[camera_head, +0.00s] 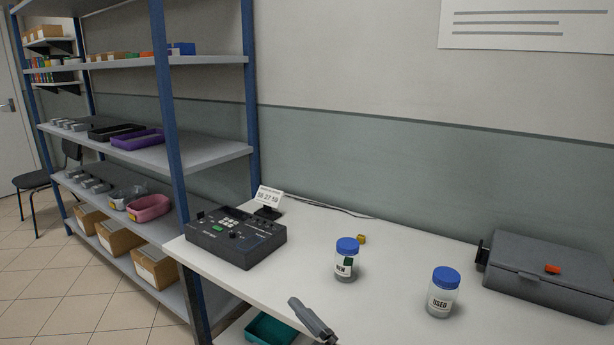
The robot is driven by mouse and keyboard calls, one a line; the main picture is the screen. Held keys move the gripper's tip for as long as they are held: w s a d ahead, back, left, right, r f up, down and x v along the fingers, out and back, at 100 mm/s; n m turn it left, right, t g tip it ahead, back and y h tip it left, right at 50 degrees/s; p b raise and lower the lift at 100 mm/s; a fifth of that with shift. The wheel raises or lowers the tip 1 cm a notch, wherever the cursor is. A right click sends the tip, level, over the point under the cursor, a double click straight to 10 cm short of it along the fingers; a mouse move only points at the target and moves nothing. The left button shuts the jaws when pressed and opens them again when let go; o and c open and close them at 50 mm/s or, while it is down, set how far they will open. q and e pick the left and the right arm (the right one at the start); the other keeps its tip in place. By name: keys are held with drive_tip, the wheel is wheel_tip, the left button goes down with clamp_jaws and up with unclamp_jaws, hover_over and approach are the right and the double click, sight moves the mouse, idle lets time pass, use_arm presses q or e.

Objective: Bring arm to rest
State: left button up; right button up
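One of my grippers (312,321) shows in part at the bottom edge, in front of the white table's front edge. It is a grey piece that slants from upper left down to the right, and it leaves the picture there. It looks like my right one, but its arm is out of view. I see no gap between fingers and nothing held, so I cannot tell whether it is open or shut. My other gripper is not in view.
The white table (290,285) holds a black device (236,238), a blue-lidded NEW jar (346,262), a blue-lidded USED jar (442,297) and a grey case (548,275). A teal bin (270,330) sits below. A shelf rack (172,125) stands left.

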use_arm(q)
drive_tip(key=s+a+f+n+g+p, duration=0.1)
drive_tip(key=s+a+n, duration=0.2)
drive_tip(key=n, duration=0.8)
drive_tip(key=shift+s+f+g, duration=0.25)
drive_tip(key=shift+s+g, duration=0.15)
drive_tip(key=shift+s, duration=0.85)
use_arm(e)
drive_tip(key=s+d+f+m+g+h, duration=0.2)
drive_tip(key=s+d+f+m+h, duration=0.4)
drive_tip(key=s+d+f+m, duration=0.2)
drive_tip(key=s+d+f+m+g+h, duration=0.2)
drive_tip(key=s+d+f+m+h, duration=0.4)
drive_tip(key=d+f, duration=0.5)
drive_tip(key=shift+s+d+f+m+g+h, duration=0.35)
drive_tip(key=shift+s+d+m, duration=0.55)
drive_tip(key=shift+d, duration=0.35)
use_arm(q)
drive_tip(key=shift+a, duration=0.1)
use_arm(e)
drive_tip(key=shift+r, duration=0.1)
